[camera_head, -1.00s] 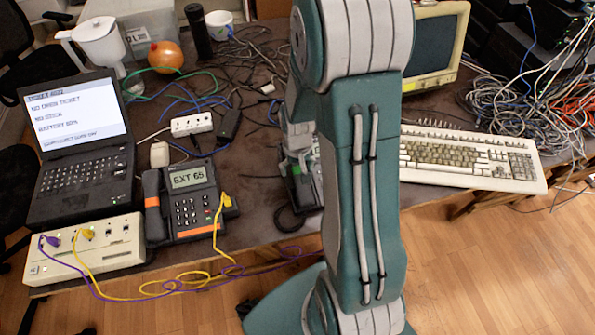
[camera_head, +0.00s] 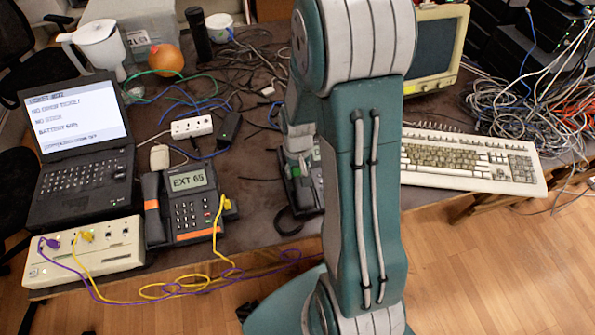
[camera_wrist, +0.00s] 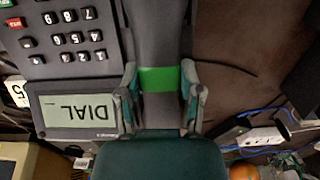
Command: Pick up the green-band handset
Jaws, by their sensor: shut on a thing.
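The green-band handset (camera_wrist: 157,35) is dark grey with a bright green band (camera_wrist: 160,79) around it. In the wrist view it runs up the middle of the picture. My gripper (camera_wrist: 160,75) is shut on it, with one finger on each side at the band. The phone with the keypad and a "DIAL" display (camera_wrist: 75,115) is just left of the handset there. In the head view my gripper (camera_head: 298,150) is partly hidden by my arm, and the green band shows only as a small patch. I cannot tell how far the handset is off its base.
An orange-band phone reading "EXT 65" (camera_head: 188,200) stands left of my arm. A laptop (camera_head: 80,150) and a beige box (camera_head: 85,252) with purple and yellow cables are further left. A keyboard (camera_head: 470,160) is at right. Loose cables lie across the desk.

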